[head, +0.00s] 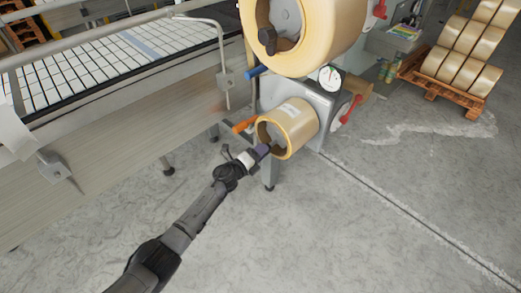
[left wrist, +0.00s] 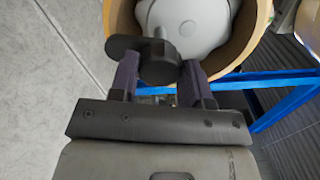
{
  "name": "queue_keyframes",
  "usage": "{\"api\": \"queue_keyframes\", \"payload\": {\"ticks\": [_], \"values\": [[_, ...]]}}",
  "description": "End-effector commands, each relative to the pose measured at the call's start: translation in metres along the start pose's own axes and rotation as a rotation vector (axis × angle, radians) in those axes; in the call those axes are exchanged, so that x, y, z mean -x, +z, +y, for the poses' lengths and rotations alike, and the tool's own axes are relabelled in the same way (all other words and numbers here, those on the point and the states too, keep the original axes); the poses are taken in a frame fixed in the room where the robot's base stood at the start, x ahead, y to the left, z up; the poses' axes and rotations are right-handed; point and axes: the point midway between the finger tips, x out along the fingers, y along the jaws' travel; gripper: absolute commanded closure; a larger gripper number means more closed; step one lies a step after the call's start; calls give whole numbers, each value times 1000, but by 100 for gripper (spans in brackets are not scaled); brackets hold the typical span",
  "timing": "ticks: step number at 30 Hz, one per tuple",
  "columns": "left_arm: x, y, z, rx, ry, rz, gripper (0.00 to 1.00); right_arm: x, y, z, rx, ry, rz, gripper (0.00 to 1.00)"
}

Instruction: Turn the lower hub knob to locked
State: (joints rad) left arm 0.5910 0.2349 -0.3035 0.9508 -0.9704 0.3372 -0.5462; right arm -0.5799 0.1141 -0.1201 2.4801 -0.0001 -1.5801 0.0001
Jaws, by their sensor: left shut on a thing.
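The lower hub knob (left wrist: 158,62) is dark and sits in front of a pale grey hub (left wrist: 190,22) inside the lower tape roll (left wrist: 262,20). In the left wrist view my left gripper (left wrist: 162,85) has one purple finger on each side of the knob and is shut on it. A lobe of the knob sticks out to the left. In the head view the left gripper (head: 262,150) reaches the front of the lower tan roll (head: 300,122), and its fingers hide most of the knob. My right gripper is not in view.
A larger upper roll (head: 335,35) with its own dark knob (head: 268,38) hangs above. An orange handle (head: 244,125), a red handle (head: 348,110) and a round gauge (head: 329,77) are close by. A conveyor (head: 120,110) runs on the left.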

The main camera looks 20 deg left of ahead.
Motion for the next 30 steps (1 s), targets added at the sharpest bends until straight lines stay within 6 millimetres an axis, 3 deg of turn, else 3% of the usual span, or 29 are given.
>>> {"api": "queue_keyframes", "payload": {"ticks": [13,30], "values": [[0,0,0,252,1,0,80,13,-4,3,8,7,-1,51],[0,0,0,310,0,0,80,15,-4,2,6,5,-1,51]]}}
